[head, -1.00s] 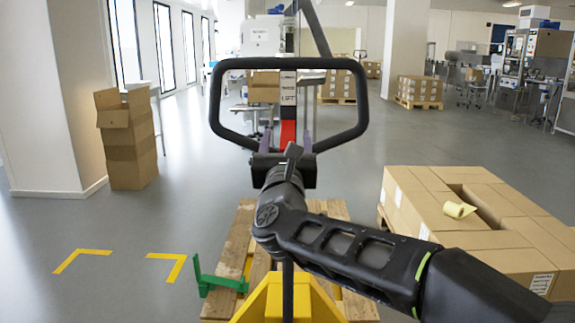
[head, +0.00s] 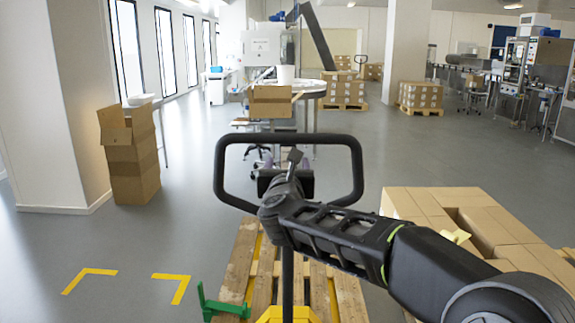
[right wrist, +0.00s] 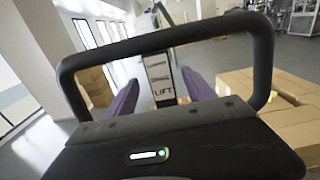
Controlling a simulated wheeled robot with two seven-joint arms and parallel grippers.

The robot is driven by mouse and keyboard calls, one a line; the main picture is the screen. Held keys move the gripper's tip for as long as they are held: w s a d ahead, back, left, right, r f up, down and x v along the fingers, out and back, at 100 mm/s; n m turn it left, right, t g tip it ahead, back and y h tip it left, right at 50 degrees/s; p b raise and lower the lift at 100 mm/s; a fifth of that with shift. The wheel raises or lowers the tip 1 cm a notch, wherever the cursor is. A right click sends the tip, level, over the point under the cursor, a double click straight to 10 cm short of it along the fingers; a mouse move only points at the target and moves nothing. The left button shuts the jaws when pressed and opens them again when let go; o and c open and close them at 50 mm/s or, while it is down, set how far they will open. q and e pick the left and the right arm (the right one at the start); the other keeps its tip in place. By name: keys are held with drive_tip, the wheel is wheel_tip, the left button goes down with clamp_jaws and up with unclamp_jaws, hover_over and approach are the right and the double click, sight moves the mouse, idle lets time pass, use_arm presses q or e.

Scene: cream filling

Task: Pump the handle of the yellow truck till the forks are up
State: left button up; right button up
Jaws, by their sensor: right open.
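The yellow truck's body (head: 285,315) shows at the bottom of the head view, with its black stem above it. Its black loop handle (head: 345,140) stands in the middle, and fills the top of the right wrist view (right wrist: 165,37). My right gripper (head: 286,160) is at the handle, mostly hidden behind my wrist in the head view. In the right wrist view its two purple fingers (right wrist: 163,95) are apart, one on each side of the handle's LIFT label (right wrist: 161,80). Contact cannot be told. The forks are hidden. My left gripper is not in view.
Stacked cartons (head: 430,208) stand close on the right. An open carton (head: 133,160) stands by the left wall.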

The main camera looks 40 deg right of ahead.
drive_tip(key=p+x, duration=0.2)
drive_tip(key=x, duration=0.5)
drive_tip(key=shift+w+d, duration=0.25)
drive_tip(key=shift+c, duration=0.3)
clamp_jaws()
idle(0.9)
idle(0.7)
idle(1.1)
